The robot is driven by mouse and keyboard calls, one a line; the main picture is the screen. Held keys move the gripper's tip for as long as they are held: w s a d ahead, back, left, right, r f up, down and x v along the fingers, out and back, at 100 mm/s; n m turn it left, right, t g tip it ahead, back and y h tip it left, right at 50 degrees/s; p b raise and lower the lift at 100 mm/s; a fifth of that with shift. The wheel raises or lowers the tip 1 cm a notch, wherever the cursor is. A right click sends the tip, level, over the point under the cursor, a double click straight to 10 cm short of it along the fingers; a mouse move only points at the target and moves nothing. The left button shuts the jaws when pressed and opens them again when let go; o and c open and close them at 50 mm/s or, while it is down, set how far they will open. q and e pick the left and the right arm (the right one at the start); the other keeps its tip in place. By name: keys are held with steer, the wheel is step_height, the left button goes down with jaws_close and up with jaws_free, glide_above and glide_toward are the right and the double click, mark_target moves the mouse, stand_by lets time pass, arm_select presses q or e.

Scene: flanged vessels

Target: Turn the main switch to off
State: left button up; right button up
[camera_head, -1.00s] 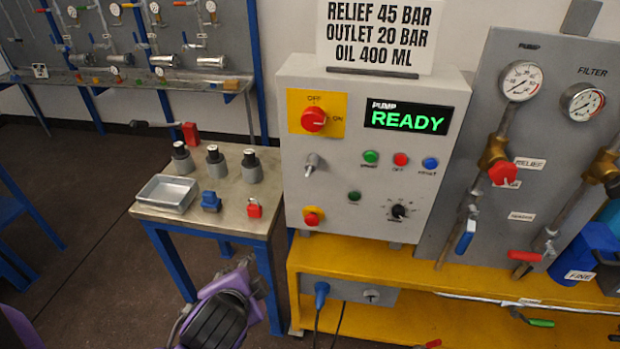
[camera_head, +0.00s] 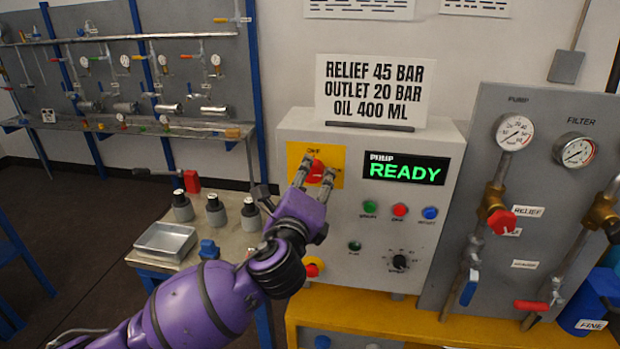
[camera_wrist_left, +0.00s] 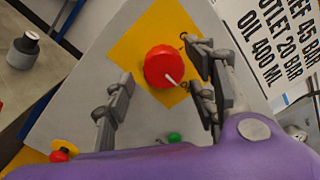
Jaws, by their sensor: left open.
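The main switch is a red round knob (camera_head: 319,172) on a yellow plate (camera_head: 334,158) at the upper left of the grey control box (camera_head: 300,128). In the left wrist view the red knob (camera_wrist_left: 164,66) shows whole, with a white mark on its face pointing to the lower right. My left gripper (camera_head: 314,172) is open in front of the knob, its fingers partly hiding it in the head view. In the left wrist view the knob appears beyond and between the open fingers (camera_wrist_left: 160,85); I cannot tell whether they touch it. My right gripper is not in view.
A green READY display (camera_head: 405,169) and several coloured buttons sit right of the switch. A red mushroom button (camera_head: 313,268) is below it. A side table with a metal tray (camera_head: 165,241) stands left. A gauge panel (camera_head: 545,190) stands right.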

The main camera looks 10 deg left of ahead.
arm_select(q)
steer(key=shift+w, duration=1)
steer(key=shift+c, duration=0.6)
steer(key=c, duration=1)
